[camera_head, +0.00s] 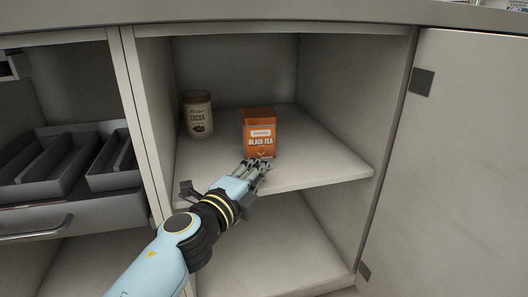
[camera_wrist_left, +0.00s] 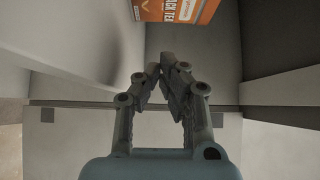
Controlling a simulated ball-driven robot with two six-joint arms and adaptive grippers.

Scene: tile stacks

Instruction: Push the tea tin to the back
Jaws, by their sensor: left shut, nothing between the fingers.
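In the left wrist view part of the tea tin (camera_wrist_left: 175,10) shows at the top edge, cut off by the frame. My left gripper (camera_head: 261,164) is shut and empty at the shelf's front, just before the tin's lower front. In the left wrist view its fingertips (camera_wrist_left: 166,62) come together below the tin, with a small gap showing. My right gripper is in neither view.
A cocoa jar (camera_head: 198,114) stands at the left on the same shelf. Bare shelf lies behind and right of the tin. The cabinet door (camera_head: 455,160) is open at the right. A grey drawer with trays (camera_head: 70,165) sticks out at the left.

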